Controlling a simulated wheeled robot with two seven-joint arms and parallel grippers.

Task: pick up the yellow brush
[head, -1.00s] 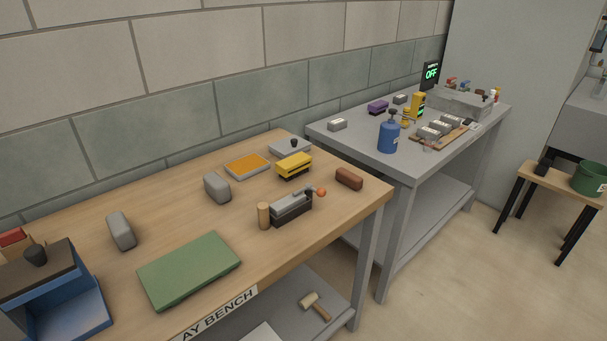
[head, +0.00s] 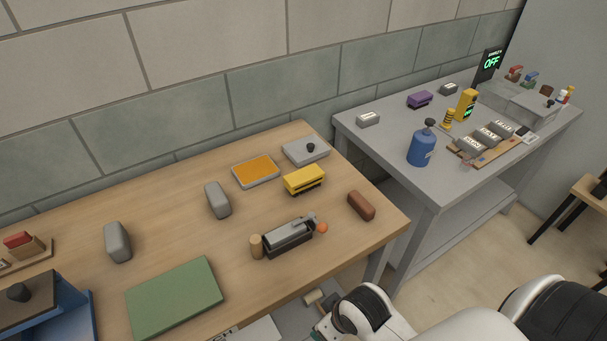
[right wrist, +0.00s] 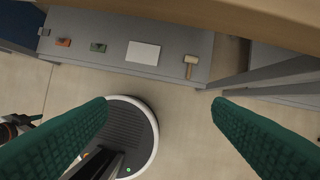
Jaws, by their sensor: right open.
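The yellow brush (head: 304,180), a yellow block with dark bristles beneath, sits on the wooden bench toward its right end, behind the dark grey tool with an orange knob and in front of the grey tray. Nothing touches it. My right arm shows at the lower right of the head view, but its fingers are not visible there. In the right wrist view my right gripper (right wrist: 162,103) is open and empty, with two green fingers wide apart, facing the floor and the lower shelf. My left gripper is out of view.
The wooden bench (head: 180,270) holds an orange pad (head: 256,170), a red-brown brick (head: 361,206), a green mat (head: 174,297), grey bricks and the dark tool (head: 288,238). A grey table (head: 380,140) stands to the right. A mallet (right wrist: 190,65) lies on the lower shelf.

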